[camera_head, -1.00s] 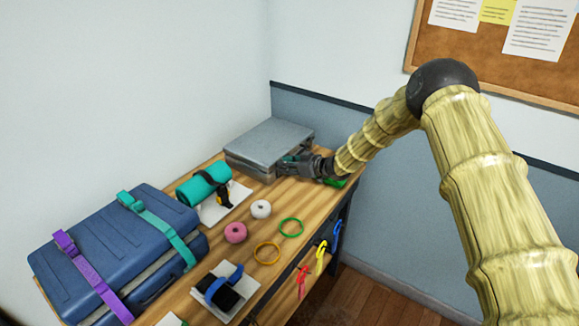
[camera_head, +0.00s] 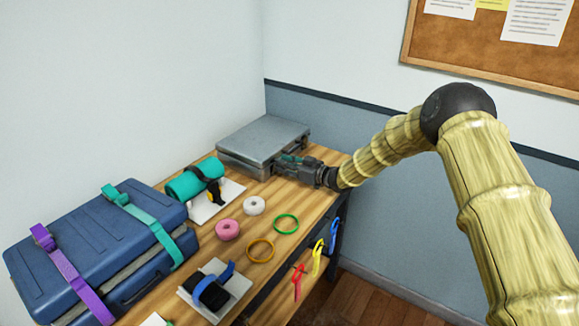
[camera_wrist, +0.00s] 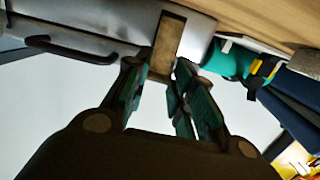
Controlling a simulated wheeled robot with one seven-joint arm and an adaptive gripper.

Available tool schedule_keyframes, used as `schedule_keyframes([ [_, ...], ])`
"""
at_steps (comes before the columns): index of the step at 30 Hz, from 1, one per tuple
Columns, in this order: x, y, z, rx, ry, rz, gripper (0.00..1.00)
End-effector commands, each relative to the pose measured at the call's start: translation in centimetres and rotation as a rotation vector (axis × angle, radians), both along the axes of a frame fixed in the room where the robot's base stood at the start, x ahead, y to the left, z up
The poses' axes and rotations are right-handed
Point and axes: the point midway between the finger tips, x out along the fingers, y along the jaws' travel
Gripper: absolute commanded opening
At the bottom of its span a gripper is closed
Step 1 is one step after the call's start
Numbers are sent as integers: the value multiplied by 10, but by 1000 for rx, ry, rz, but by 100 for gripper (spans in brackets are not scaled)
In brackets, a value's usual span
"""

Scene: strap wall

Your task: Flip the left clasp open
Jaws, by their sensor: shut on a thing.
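The grey metal case (camera_head: 258,137) lies at the far end of the workbench in the head view. Its underside edge and dark handle (camera_wrist: 72,48) show at the upper left of the wrist view. A tan, flat clasp (camera_wrist: 168,38) stands out from the case beside the handle, on the side toward the teal roll. My gripper (camera_head: 284,162) is at the case's front face. In the wrist view its fingers (camera_wrist: 165,78) are closed in on the clasp's end. The fingers hide the clasp in the head view, and its exact angle is hard to tell.
A blue suitcase (camera_head: 80,235) with purple and teal straps fills the near left. Tape rolls and rings lie mid-bench. Coloured straps (camera_head: 317,255) hang off the front edge.

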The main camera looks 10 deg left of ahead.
Motion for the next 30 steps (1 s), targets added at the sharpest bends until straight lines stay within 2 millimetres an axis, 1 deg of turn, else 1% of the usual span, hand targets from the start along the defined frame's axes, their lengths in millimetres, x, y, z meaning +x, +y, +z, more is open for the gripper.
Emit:
schedule_keyframes([
  [4, 1, -1, 1, 0, 0, -2, 0],
  [5, 1, -2, 1, 0, 0, -2, 26],
  [6, 1, -2, 1, 0, 0, -2, 34],
  [8, 1, -1, 1, 0, 0, -2, 45],
  [9, 1, -1, 1, 0, 0, -2, 46],
  [17, 0, -1, 0, -1, 0, -1, 46],
  [20, -1, -4, 1, -1, 0, -1, 46],
  [23, -4, -12, 2, -1, 0, -3, 46],
  [26, -10, -24, 4, -1, 1, -2, 46],
  [30, -22, -48, 7, -1, 1, -3, 46],
])
